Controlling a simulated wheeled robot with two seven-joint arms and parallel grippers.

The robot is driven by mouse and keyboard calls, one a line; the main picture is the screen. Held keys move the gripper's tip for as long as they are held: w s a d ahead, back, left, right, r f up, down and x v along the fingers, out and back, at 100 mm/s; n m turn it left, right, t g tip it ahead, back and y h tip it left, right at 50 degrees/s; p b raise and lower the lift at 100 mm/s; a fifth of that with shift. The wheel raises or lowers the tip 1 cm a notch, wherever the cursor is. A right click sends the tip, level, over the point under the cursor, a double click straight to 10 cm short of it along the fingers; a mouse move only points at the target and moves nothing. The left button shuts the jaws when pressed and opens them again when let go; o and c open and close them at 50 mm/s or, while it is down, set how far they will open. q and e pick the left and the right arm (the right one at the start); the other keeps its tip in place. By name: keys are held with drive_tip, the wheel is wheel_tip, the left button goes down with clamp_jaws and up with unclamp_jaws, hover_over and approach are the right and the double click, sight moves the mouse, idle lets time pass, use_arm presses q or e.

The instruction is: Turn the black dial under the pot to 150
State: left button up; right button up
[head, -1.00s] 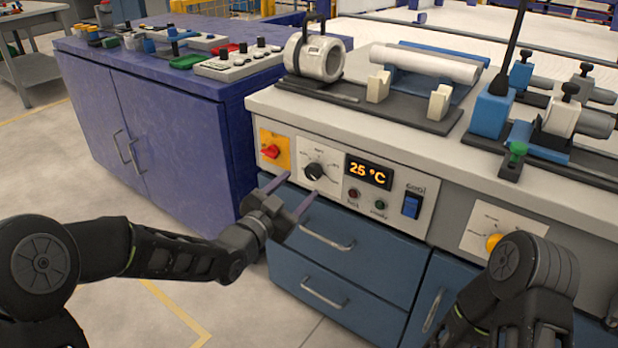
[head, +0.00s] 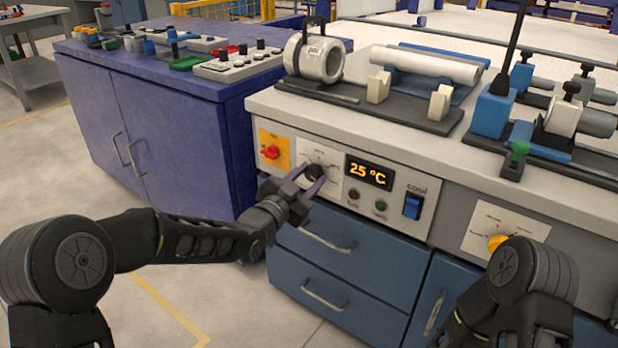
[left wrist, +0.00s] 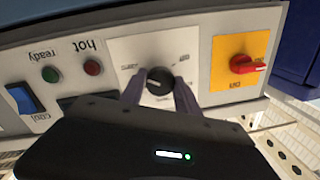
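The pot (head: 318,60) is a white cylinder with a black handle, lying on the bench above the panel. The black dial (head: 316,170) sits on a white plate below it; it also shows in the left wrist view (left wrist: 159,82). The display (head: 368,172) beside it reads 25 °C. My left gripper (head: 311,175) is open at the dial, one finger on each side. In the left wrist view, small gaps seem to show between dial and fingers; contact is hard to tell. The scale numbers are too small to read. My right gripper is out of view; only my right arm shows.
A red switch on a yellow plate (head: 273,148) is left of the dial. Red and green lamps and a blue switch (head: 412,206) are to the right. Drawers with bar handles (head: 327,240) lie below. A yellow knob (head: 496,242) is farther right, near my right arm.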

use_arm(q)
clamp_jaws()
